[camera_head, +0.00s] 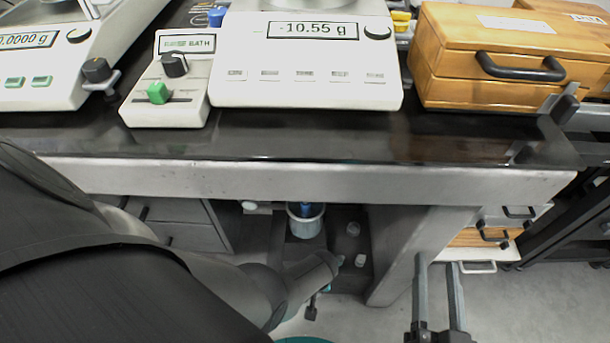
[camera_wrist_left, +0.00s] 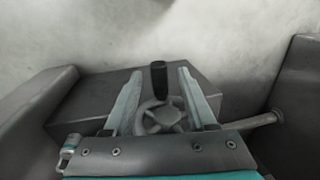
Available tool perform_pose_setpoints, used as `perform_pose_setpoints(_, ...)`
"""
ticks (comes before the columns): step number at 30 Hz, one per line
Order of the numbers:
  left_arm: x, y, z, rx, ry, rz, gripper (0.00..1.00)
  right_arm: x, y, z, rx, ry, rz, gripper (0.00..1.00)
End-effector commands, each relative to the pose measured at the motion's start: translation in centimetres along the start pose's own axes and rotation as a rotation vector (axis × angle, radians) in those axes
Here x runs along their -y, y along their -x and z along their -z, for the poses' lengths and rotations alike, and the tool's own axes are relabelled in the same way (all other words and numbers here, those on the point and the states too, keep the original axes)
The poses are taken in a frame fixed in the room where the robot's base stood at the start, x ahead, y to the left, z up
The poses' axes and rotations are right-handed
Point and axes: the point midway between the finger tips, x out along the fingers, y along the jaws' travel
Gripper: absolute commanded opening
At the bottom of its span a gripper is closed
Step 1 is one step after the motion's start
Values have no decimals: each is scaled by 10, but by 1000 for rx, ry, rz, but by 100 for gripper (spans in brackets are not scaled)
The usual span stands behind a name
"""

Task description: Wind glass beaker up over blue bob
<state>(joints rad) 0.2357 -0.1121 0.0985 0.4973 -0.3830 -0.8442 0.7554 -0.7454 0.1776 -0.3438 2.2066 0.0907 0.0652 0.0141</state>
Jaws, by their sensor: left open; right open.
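The glass beaker (camera_head: 305,224) stands below the table on a dark stand, upright. The blue bob (camera_head: 305,209) shows at the beaker's mouth; I cannot tell how deep it sits. In the left wrist view a grey handwheel (camera_wrist_left: 162,118) with a black upright crank knob (camera_wrist_left: 159,78) lies in front of my left gripper (camera_wrist_left: 160,71). Its two fingers are open, one on each side of the knob, with visible gaps and no clear contact. In the head view my left arm hides much of this spot. My right gripper (camera_head: 437,290) is open and empty, at the lower right.
The dark tabletop (camera_head: 300,145) overhangs the beaker. On it stand a balance reading -10.55 g (camera_head: 305,80), a control box with a green switch (camera_head: 170,88), another balance (camera_head: 40,65) and a wooden case (camera_head: 500,85). A table leg (camera_head: 405,255) stands right of the beaker.

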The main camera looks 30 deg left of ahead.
Motion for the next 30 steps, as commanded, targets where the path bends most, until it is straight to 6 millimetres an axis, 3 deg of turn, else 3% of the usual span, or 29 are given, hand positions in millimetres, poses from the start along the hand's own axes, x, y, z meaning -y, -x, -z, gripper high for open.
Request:
perform_pose_setpoints(11,0,4,1,-1,1,-1,56,-2,-2,0,39,9,-6,50)
perform_pose_setpoints(30,0,30,1,-2,1,-2,56,-34,-2,-16,399,82,-84,50)
